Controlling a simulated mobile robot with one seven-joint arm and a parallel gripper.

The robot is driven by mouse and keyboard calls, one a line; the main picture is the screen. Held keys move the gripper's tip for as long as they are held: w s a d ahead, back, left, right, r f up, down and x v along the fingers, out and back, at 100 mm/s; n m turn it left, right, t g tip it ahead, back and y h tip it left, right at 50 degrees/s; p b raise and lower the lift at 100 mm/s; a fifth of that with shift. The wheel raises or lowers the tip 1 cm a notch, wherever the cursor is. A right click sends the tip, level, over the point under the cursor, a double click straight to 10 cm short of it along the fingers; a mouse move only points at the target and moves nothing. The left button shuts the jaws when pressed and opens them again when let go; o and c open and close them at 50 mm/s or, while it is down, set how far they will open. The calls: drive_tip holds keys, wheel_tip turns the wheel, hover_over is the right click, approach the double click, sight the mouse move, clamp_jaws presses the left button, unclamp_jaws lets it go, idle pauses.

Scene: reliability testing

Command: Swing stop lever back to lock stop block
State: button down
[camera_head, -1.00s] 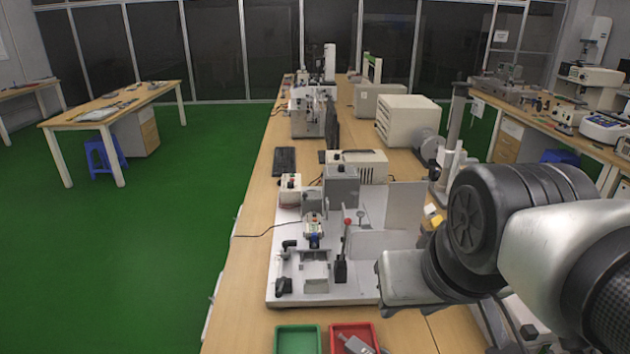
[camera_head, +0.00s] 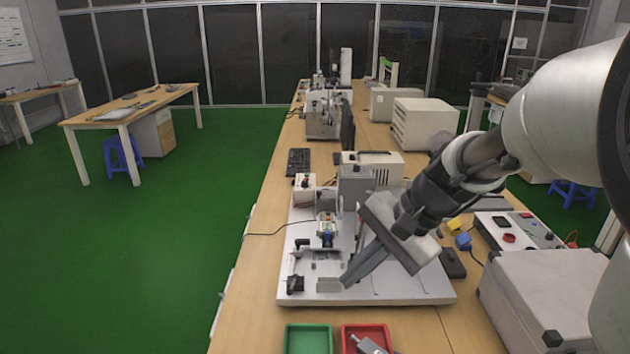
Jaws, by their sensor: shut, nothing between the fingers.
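The test fixture is a light grey base plate (camera_head: 400,297) on the bench, carrying several small blocks and clamps. A small block with blue and yellow parts (camera_head: 326,234) stands near its middle. My gripper (camera_head: 349,280) reaches in from the right, tilted down to the left. Its fingers are shut and empty, with their tips low over the plate just right of the grey block.
A green tray (camera_head: 307,326) and a red tray (camera_head: 345,330) holding a metal part lie in front of the plate. A grey case (camera_head: 545,292) stands to the right. Grey housings (camera_head: 356,184) rise at the back of the plate. The bench's left edge is clear.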

sight(292, 292)
drive_tip(key=w+d+f+m+t+y+b, duration=0.1)
drive_tip(key=w+f+m+y+b, duration=0.3)
drive_tip(key=w+f+m, duration=0.9)
drive_tip(key=w+f+t+y, duration=0.1)
drive_tip(key=w+f+y, duration=0.1)
drive_tip(key=w+f, duration=0.3)
wheel_tip(292, 292, down, 4)
drive_tip(key=shift+w+d+f+t, duration=0.15)
drive_tip(key=shift+w+t, duration=0.1)
drive_tip(key=shift+t, duration=0.15)
drive_tip(key=x, duration=1.4)
